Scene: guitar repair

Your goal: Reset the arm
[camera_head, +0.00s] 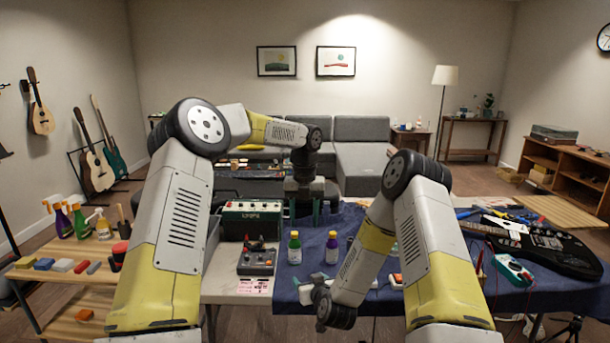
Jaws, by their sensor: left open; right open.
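My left arm reaches up and across to the middle of the head view. My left gripper (305,213) points down with its two greenish fingers apart and nothing between them, above the far side of the blue cloth. My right arm bends down toward the front of the table. The dark end of my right gripper (335,311) is low in the view, near the cloth's front edge; its fingers are hard to make out, and I see nothing held there.
A green amplifier (252,221), a pedal (257,261) and two bottles (294,247) (332,247) stand between my arms. A black guitar (540,247) and a multimeter (514,269) lie on the blue cloth (440,250) at right. Spray bottles (80,221) stand on the left shelf.

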